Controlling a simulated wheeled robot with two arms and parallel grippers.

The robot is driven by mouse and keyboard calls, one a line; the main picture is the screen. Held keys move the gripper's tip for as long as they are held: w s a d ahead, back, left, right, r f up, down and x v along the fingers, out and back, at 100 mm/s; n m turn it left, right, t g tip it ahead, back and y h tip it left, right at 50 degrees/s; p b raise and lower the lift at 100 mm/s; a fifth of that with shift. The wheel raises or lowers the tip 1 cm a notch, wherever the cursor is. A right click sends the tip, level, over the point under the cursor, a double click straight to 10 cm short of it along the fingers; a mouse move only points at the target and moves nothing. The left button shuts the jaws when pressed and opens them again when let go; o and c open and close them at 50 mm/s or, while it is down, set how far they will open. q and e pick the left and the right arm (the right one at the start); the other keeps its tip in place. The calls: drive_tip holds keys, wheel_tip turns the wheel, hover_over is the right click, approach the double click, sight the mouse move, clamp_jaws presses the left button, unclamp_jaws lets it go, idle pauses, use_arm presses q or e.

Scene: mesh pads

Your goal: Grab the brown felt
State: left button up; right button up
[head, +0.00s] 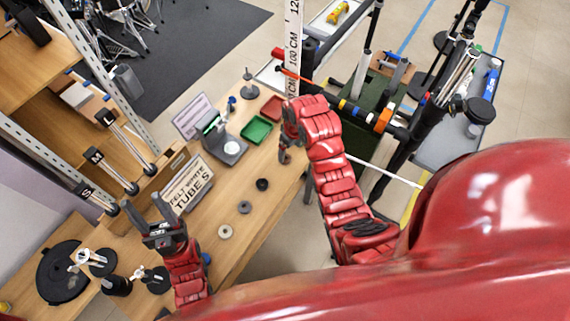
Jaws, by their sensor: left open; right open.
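Three small round pads lie in a row on the wooden table: a black one (262,184), a grey one (244,207) and a beige ring-like one (225,231). None looks clearly brown at this size, so I cannot tell which is the brown felt. My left gripper (145,206) is open and empty, left of the pads and apart from them. My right gripper (285,150) is open and empty, above the table's right edge and beyond the pads.
A sign reading "FELT WHITE TUBE S" (188,184) stands left of the pads. A green tray (257,129), a red tray (272,108) and a grey scale-like device (229,147) stand farther back. A cluttered cart (450,150) is at the right.

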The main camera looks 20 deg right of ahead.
sight(286, 158)
drive_tip(key=shift+w+a+f+p, duration=0.1)
drive_tip(key=shift+a+f+p, duration=0.1)
drive_tip(key=shift+f+p, duration=0.35)
drive_tip(key=f, duration=0.1)
drive_tip(key=p, duration=0.1)
drive_tip(key=f, duration=0.1)
drive_tip(key=shift+w+a+f+p, duration=0.35)
drive_tip(key=shift+p, duration=0.05)
drive_tip(key=shift+w+f, duration=0.1)
drive_tip(key=shift+f, duration=0.75)
clamp_jaws()
drive_tip(key=shift+r, duration=0.1)
